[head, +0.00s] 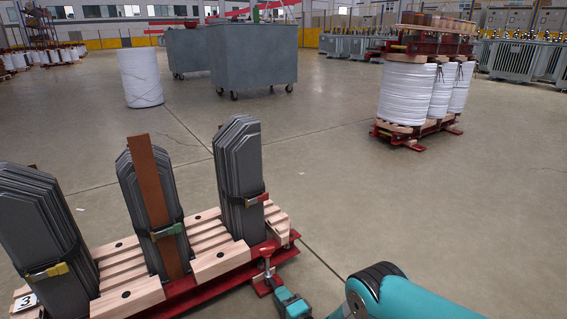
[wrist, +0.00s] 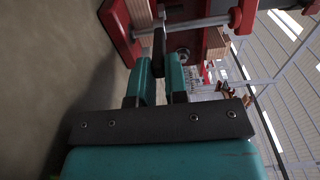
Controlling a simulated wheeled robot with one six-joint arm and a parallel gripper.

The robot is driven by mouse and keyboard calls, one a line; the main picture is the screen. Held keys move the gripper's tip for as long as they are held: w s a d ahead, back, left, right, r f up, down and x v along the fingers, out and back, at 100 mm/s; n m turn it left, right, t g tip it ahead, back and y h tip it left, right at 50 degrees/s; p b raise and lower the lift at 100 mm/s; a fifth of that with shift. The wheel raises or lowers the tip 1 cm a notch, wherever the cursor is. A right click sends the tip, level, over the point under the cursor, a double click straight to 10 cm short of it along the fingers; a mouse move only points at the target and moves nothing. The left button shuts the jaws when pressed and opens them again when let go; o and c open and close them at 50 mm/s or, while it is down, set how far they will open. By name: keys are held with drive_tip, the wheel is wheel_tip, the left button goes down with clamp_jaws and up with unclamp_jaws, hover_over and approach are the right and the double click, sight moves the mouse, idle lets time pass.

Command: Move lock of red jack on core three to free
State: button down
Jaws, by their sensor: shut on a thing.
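Core three stands on a pallet with a red base (head: 200,289) at lower left in the head view, marked by a white "3" plate (head: 25,301). It has three dark grey lamination stacks, the nearest to my arm being the right one (head: 239,165). A red jack (head: 267,250) stands at the base's right end; its red frame also shows in the wrist view (wrist: 118,28). My teal gripper (head: 288,298) is beside that jack. In the wrist view my gripper (wrist: 160,62) is shut on a small dark lever (wrist: 159,42), seemingly the jack's lock. Its exact setting cannot be told.
A brown board (head: 150,190) leans on the middle stack. A second core with white coils (head: 406,94) stands at upper right. Grey wheeled bins (head: 254,62) and a white coil (head: 140,78) stand behind. The floor between is clear.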

drive_tip(key=shift+d, duration=0.1)
drive_tip(key=shift+w+d+r+p, duration=0.1)
drive_tip(key=shift+w+d+p, duration=0.45)
drive_tip(key=shift+p, duration=0.3)
drive_tip(key=c, duration=1.1)
unclamp_jaws()
drive_tip(key=shift+o, duration=0.2)
drive_tip(key=shift+s+d+p, duration=0.2)
drive_tip(key=shift+s+p, duration=0.2)
drive_tip(key=shift+p, duration=0.1)
drive_tip(key=p+v, duration=1.1)
drive_tip(key=v, duration=0.5)
drive_tip(key=shift+s+d+p, duration=0.1)
drive_tip(key=shift+s+p, duration=0.2)
drive_tip(key=shift+p, duration=0.05)
